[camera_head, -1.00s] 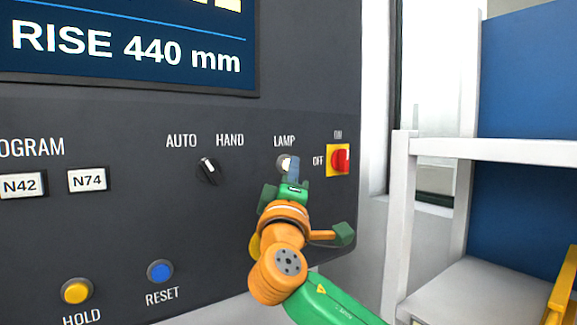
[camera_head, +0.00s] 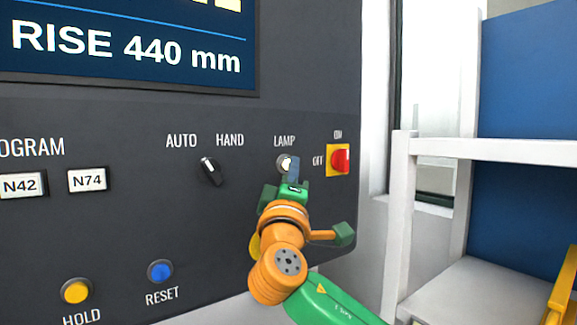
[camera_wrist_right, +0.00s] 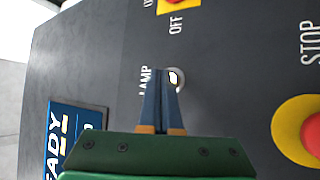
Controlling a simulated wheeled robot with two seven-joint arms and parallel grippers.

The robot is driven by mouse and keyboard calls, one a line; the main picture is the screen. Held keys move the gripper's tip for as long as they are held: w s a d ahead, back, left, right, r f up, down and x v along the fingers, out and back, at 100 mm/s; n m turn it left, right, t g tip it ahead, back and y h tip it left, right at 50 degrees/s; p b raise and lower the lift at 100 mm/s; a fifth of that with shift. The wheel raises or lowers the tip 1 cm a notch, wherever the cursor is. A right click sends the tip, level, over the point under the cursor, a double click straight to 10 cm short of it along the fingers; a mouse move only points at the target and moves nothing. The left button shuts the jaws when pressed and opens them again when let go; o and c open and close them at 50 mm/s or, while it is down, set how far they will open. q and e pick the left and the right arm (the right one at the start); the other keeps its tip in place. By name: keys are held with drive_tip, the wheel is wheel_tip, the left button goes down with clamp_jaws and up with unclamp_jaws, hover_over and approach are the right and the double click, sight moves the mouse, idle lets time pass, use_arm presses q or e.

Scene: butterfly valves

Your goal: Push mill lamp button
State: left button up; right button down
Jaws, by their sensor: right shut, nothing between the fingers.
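The lamp button (camera_head: 284,161) is a small round whitish button in a grey ring under the LAMP label on the dark panel (camera_head: 120,225). My right gripper (camera_head: 294,167) is shut and empty, its blue fingertips right at the button and covering part of it. In the right wrist view the shut fingers (camera_wrist_right: 163,72) reach the lamp button (camera_wrist_right: 177,78), whose lit-looking face shows just right of the tips. I cannot tell whether the tips touch it. My left gripper is not in view.
A red and yellow ON/OFF switch (camera_head: 339,160) sits close to the right of the button. The AUTO/HAND knob (camera_head: 209,170) is to the left. A blue RESET button (camera_head: 160,271) and yellow HOLD button (camera_head: 76,291) are lower left. A white shelf frame (camera_head: 402,220) stands at right.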

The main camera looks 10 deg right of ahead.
drive_tip(key=shift+w, duration=0.1)
drive_tip(key=shift+w+a+p, duration=0.15)
drive_tip(key=shift+w+p, duration=0.15)
drive_tip(key=s+d+b, duration=0.2)
drive_tip(key=s+b, duration=0.4)
drive_tip(key=shift+s, duration=0.15)
idle(0.5)
drive_tip(key=shift+d, duration=0.1)
